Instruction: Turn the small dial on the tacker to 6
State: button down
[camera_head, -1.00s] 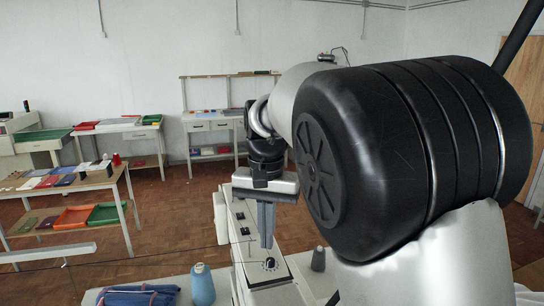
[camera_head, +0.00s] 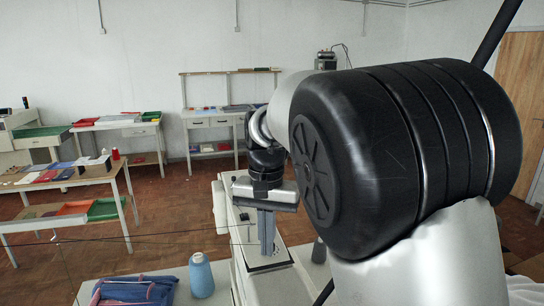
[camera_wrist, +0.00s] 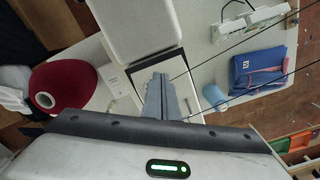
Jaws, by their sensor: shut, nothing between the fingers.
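The tacker (camera_head: 240,215) is a long pale machine with a dark-edged light top panel, on the table in front of me. My gripper (camera_head: 267,252) is shut and empty, pointing down over the near end of that panel. The small dial is hidden behind my fingers in the head view, and I cannot make it out in the wrist view. In the wrist view my shut fingers (camera_wrist: 160,105) reach over the tacker's panel (camera_wrist: 172,72). I cannot tell whether the fingertips touch the dial.
A dark red cone (camera_wrist: 62,88) shows in the wrist view. Thin threads cross at left.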

jog(key=shift+w+r, duration=0.1)
jog(key=shift+w, duration=0.1)
dwell(0.4)
jog(key=shift+d+p, duration=0.2)
jog(key=shift+p, duration=1.15)
jog(key=shift+s, duration=0.25)
jog(key=shift+s+a+r, duration=0.1)
notch_tip(320, 180, up, 4)
jog(key=shift+r+p, duration=0.15)
jog(key=shift+p, duration=1.1)
jog(key=shift+r, duration=0.7)
